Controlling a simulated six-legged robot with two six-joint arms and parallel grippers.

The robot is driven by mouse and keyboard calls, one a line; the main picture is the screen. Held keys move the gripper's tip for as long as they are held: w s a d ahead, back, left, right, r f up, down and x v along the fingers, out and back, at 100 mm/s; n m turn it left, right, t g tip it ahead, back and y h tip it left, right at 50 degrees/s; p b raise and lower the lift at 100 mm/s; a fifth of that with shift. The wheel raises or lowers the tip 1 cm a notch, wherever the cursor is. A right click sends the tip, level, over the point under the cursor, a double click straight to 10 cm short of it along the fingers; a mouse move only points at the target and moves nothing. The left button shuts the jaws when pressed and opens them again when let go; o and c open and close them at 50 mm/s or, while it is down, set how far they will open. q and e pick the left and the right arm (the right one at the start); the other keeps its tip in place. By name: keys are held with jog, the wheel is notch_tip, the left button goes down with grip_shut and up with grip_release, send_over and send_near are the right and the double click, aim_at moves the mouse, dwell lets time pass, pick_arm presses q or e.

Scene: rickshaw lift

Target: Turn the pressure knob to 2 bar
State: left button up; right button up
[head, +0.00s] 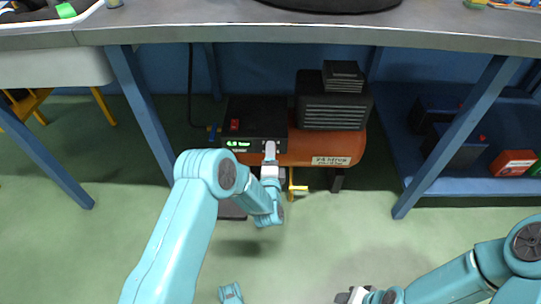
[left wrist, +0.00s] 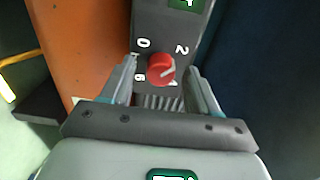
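The red pressure knob (left wrist: 160,68) sits on a dark panel (left wrist: 157,18) in the left wrist view. Its white mark points right, between the 2 and the lower-right number, which is partly hidden. A 0 is at upper left and a 6 at lower left. My left gripper (left wrist: 161,66) is open, with one finger on each side of the knob and a gap to both. In the head view my left gripper (head: 270,152) is at the front of the orange compressor (head: 330,145) and hides the knob. My right gripper (head: 350,296) is at the bottom edge, partly cut off, away from the compressor.
The compressor stands under a workbench (head: 300,32) with blue legs (head: 455,135). A red switch (head: 234,125) and a green readout (head: 237,144) are on its panel. A blue shelf (head: 470,187) with boxes is at right. The green floor in front is clear.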

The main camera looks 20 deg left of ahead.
notch_tip(320, 180, up, 4)
jog(key=s+p, duration=0.2)
jog(key=p, duration=0.2)
pick_arm(q)
jog(key=b+v, duration=0.7)
jog(key=v, duration=0.9)
jog(key=shift+s+b, duration=0.15)
jog(key=shift+b, duration=0.25)
pick_arm(e)
jog(key=w+f+t, duration=0.1)
jog(key=w+f, duration=0.3)
jog(key=f, duration=0.3)
jog(key=shift+w+d+f, duration=0.3)
jog(key=shift+w+f, duration=0.05)
jog(key=shift+w, duration=0.05)
pick_arm(q)
jog(key=shift+r, duration=0.15)
